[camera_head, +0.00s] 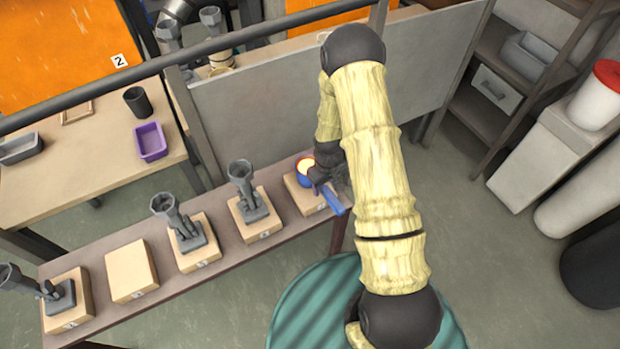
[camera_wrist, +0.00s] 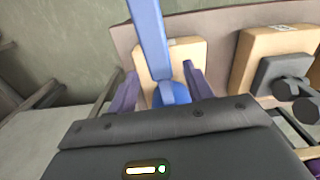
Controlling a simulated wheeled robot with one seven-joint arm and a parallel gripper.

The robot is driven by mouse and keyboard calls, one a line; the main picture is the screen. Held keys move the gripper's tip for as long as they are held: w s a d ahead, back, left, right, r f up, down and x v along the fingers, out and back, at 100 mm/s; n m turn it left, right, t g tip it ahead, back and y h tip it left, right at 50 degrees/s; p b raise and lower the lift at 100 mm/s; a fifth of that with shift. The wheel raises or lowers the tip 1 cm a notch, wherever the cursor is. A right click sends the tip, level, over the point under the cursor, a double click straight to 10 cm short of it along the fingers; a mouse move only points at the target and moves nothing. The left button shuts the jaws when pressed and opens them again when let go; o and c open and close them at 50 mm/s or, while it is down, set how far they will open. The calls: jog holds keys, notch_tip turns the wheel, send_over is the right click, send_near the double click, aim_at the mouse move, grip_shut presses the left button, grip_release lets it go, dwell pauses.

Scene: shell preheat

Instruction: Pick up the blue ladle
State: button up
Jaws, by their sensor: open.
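The blue ladle (camera_head: 304,178) stands on the rightmost wooden block of the bench, with a glowing orange content in its bowl. Its blue handle (camera_wrist: 150,38) points toward the front right in the head view. My gripper (camera_head: 325,180) is at the ladle, and my wrist covers part of it. In the wrist view my gripper (camera_wrist: 160,82) is open, with one purple finger on each side of the handle. The bowl is mostly hidden behind the gripper body there. I cannot tell whether a finger touches the ladle.
Several wooden blocks line the bench (camera_head: 170,285), some holding grey metal stands (camera_head: 252,205); one block (camera_head: 131,270) is bare. A grey panel (camera_head: 270,100) rises behind the bench. A purple tray (camera_head: 150,142) and a dark cup (camera_head: 138,101) stand on the left table.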

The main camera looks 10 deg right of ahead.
jog(key=shift+s+f, duration=0.1)
jog(key=shift+f, duration=2.5)
grip_shut()
